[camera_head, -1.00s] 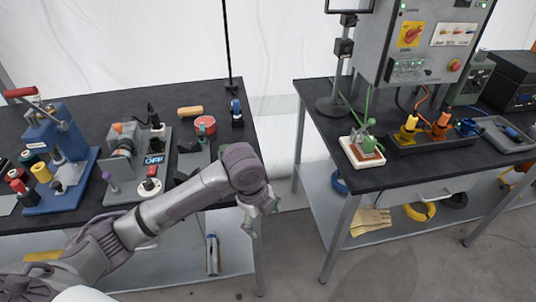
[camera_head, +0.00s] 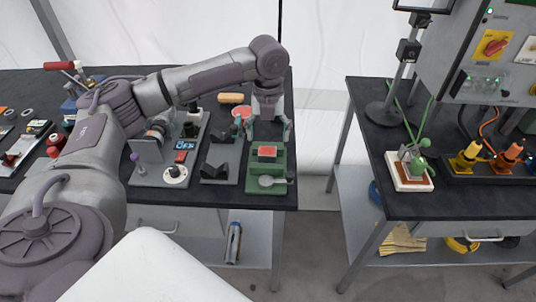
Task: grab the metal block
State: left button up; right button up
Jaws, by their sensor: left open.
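My left gripper (camera_head: 268,131) is open and points down over the right end of the left table, its fingers spread. Just below and in front of it is a small block with a red top (camera_head: 267,152), sitting in a green fixture (camera_head: 266,172). The gripper looks empty, and I cannot tell its exact height over the block. Whether this block is metal is not clear at this size. A grey plate with a black angular piece (camera_head: 219,171) lies to the left of the fixture. My right gripper is not in view.
A grey panel with a switch and knobs (camera_head: 174,174) stands left on the left table (camera_head: 215,203). A wooden-coloured handle (camera_head: 231,98) lies behind. A gap separates this table from the right table (camera_head: 386,200), which bears a white-based unit (camera_head: 409,184) and a control box (camera_head: 497,60).

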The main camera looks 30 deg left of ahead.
aim_at(267, 150)
pick_arm(q)
notch_tip(267, 150, down, 3)
jog(key=shift+w+r, duration=0.1)
jog(key=shift+r, duration=0.05)
notch_tip(267, 150, down, 5)
jog(key=shift+a+f+p, duration=0.1)
jog(key=shift+p, duration=0.55)
jog(key=c, duration=1.3)
jog(key=shift+c, duration=0.7)
jog(key=shift+r, duration=0.2)
